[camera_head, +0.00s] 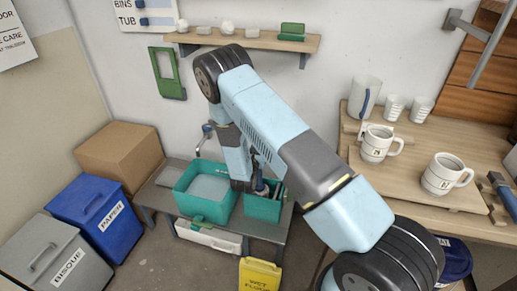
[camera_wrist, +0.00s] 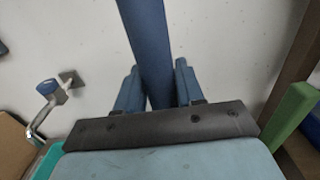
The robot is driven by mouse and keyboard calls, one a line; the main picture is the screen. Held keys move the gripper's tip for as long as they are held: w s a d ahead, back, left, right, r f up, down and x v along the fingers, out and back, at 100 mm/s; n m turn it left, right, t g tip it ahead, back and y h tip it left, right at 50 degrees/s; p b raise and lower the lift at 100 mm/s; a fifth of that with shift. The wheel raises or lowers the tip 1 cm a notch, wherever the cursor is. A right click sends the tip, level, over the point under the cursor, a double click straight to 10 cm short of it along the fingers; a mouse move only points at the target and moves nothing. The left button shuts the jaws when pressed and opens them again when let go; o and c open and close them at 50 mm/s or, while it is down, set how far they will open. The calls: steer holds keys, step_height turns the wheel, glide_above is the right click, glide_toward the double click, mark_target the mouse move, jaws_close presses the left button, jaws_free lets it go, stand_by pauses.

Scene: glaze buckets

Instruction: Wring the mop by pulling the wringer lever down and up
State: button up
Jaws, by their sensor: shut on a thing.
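My gripper (camera_wrist: 156,84) is shut on a blue bar (camera_wrist: 147,35) that stands between its two fingers in the wrist view and runs out of the top. I cannot tell whether this bar is the wringer lever or the mop's handle. In the head view my arm comes down over a small teal bucket (camera_head: 262,210) on the low bench and hides much of the gripper and the wringer. Some blue and grey parts show in the bucket's mouth. The mop head cannot be made out.
A wider teal tub (camera_head: 180,198) with grey contents stands left of the bucket on the bench (camera_head: 153,194). A wall tap (camera_head: 207,130) is behind it. A yellow floor sign (camera_head: 260,274) stands in front. Bins are at left, a mug table (camera_head: 450,135) at right.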

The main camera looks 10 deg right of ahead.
steer(key=shift+s+d, duration=0.35)
steer(key=shift+d, duration=0.35)
steer(key=shift+f, duration=0.15)
stand_by(0.7)
steer(key=o, duration=1.6)
steer(key=shift+o, duration=0.2)
steer(key=v, duration=1)
stand_by(0.3)
